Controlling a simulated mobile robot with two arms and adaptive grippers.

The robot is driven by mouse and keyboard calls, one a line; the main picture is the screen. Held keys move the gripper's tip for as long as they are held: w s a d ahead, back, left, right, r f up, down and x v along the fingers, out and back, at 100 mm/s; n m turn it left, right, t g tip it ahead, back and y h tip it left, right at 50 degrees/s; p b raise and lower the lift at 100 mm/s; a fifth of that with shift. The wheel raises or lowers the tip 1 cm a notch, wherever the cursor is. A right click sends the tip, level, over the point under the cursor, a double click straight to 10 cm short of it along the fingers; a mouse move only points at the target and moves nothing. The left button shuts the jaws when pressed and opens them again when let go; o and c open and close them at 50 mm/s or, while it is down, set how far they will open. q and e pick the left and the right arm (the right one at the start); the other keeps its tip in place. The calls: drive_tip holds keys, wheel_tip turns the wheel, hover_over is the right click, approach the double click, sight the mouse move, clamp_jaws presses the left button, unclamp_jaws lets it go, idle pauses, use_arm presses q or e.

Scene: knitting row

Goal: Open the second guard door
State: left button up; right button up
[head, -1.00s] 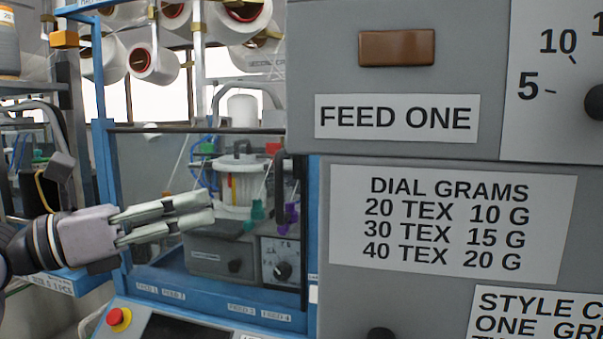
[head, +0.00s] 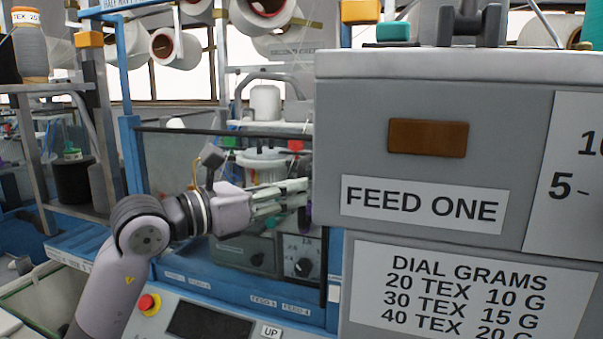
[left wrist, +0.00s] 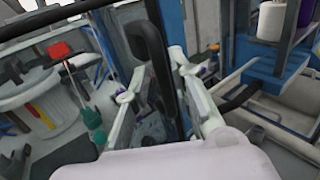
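The guard door (head: 163,163) is a clear pane with a dark top edge in a blue machine frame; it looks closed. My left gripper (head: 306,192) reaches across its front to the right side, by the grey feed box. In the left wrist view the black door handle (left wrist: 152,48) runs between the two spread fingers of my left gripper (left wrist: 152,78). The fingers stand on either side of the handle with gaps, so it is open. In the head view the gripper and box mostly hide the handle. My right gripper is not in view.
The grey box labelled FEED ONE (head: 335,130) stands close at the right of the gripper. A red stop button (head: 149,303) and dark screen (head: 210,321) sit below. Yarn cones (head: 175,47) hang above. A white pot (head: 265,162) stands behind the pane.

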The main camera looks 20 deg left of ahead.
sight(301, 220)
use_arm(q)
drive_tip(key=shift+p+x, duration=0.45)
drive_tip(key=shift+x, duration=1.25)
drive_tip(key=shift+s, duration=0.1)
clamp_jaws()
